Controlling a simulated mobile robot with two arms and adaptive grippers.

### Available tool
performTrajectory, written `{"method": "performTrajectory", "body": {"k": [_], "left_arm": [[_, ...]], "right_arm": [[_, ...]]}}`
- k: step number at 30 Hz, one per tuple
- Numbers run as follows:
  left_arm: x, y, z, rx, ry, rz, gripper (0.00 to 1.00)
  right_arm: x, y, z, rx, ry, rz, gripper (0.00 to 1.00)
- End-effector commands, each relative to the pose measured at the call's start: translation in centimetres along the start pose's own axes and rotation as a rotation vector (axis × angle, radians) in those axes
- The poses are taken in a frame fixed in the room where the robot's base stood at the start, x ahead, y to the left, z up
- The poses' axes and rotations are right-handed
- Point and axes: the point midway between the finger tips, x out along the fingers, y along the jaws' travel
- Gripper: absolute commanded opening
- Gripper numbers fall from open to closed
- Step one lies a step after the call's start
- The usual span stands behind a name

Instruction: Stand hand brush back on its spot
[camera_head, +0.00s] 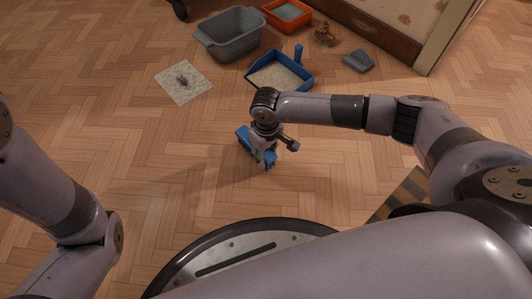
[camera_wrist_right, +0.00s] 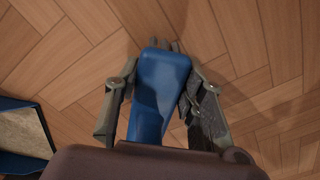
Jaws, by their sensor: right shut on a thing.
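The blue hand brush (camera_head: 243,137) is in my right gripper (camera_head: 265,160), low over the wood floor in front of my base. The right wrist view shows the brush's smooth blue body (camera_wrist_right: 158,88) between the two fingers of my right gripper (camera_wrist_right: 160,95), which are shut on it. I cannot tell whether the brush touches the floor. A blue dustpan (camera_head: 312,85) with a light, grainy fill and an upright handle lies just beyond the gripper. No marked spot for the brush can be made out. My left arm shows at the left, but its gripper is out of view.
A grey tub (camera_head: 231,45), an orange tray (camera_head: 270,14), a small brown figure (camera_head: 325,36) and a grey-blue object (camera_head: 358,61) stand toward the back wall. A speckled mat (camera_head: 172,88) bears a small grey thing (camera_head: 182,80). The floor at left is clear.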

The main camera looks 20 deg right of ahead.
Motion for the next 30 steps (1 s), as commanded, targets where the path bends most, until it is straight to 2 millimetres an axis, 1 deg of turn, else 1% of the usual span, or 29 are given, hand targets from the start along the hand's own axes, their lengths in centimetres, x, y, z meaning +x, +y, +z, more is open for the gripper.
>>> {"method": "performTrajectory", "body": {"k": [10, 30], "left_arm": [[-0.1, 0.0, 0.0, 0.001, -0.001, 0.0, 0.4], [-1.2, 0.2, -0.4, 0.0, -0.001, 0.0, 0.4]], "right_arm": [[0.2, 0.0, 0.0, 0.0, 0.0, -0.001, 0.0], [1.5, -0.1, 0.0, 0.0, 0.001, -0.001, 0.0]]}}
